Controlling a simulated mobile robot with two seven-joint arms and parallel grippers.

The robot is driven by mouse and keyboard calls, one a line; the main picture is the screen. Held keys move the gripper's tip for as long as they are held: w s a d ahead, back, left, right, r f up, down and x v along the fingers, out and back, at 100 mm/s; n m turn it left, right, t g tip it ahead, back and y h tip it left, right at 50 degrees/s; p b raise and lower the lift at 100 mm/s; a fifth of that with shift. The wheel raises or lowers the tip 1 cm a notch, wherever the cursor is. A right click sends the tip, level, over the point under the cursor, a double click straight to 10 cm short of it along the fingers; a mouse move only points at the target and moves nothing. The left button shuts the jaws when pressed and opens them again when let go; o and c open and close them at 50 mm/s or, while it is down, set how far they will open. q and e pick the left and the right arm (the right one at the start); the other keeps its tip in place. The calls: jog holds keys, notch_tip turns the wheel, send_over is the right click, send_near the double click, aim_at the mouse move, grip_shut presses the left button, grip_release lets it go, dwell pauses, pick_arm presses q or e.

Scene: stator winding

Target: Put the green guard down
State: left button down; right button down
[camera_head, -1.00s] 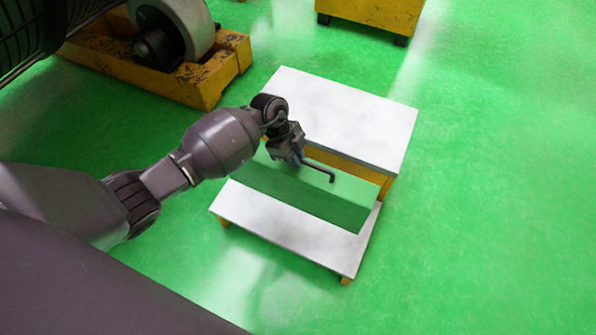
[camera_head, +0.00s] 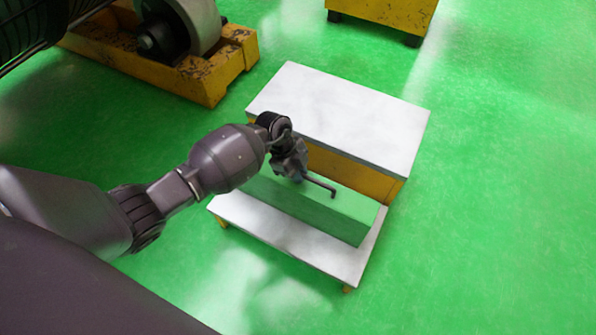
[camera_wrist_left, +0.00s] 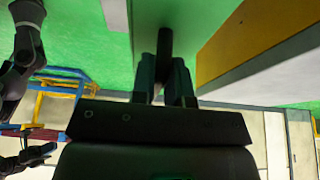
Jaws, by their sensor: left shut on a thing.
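The green guard (camera_head: 315,212) is a long green box with a dark bent handle on top. It lies level over the lower white step (camera_head: 300,245) of a two-level stand, alongside the taller part. I cannot tell whether its underside touches the step. My left gripper (camera_head: 300,176) is above the guard, shut on its dark handle (camera_head: 322,187). The arm hides the guard's left end. In the left wrist view, the left gripper's fingers (camera_wrist_left: 165,80) close around the dark bar. My right gripper does not show in the head view.
The taller white-topped block (camera_head: 340,115) with yellow sides stands directly behind the guard. A yellow cradle (camera_head: 205,80) with a grey roller is at the upper left, and another yellow stand (camera_head: 385,12) is at the top. The green floor at the right is clear.

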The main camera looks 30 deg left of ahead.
pick_arm(q)
jog(key=shift+w, duration=0.1)
jog(key=c, duration=1.5)
grip_release()
jog(key=shift+f, duration=0.1)
jog(key=o, duration=0.4)
jog(key=shift+r, duration=0.3)
jog(key=shift+p+v, duration=2.35)
jog(key=shift+v, duration=3.5)
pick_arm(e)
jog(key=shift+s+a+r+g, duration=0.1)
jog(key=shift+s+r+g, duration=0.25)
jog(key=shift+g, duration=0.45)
pick_arm(q)
jog(key=shift+f, duration=0.1)
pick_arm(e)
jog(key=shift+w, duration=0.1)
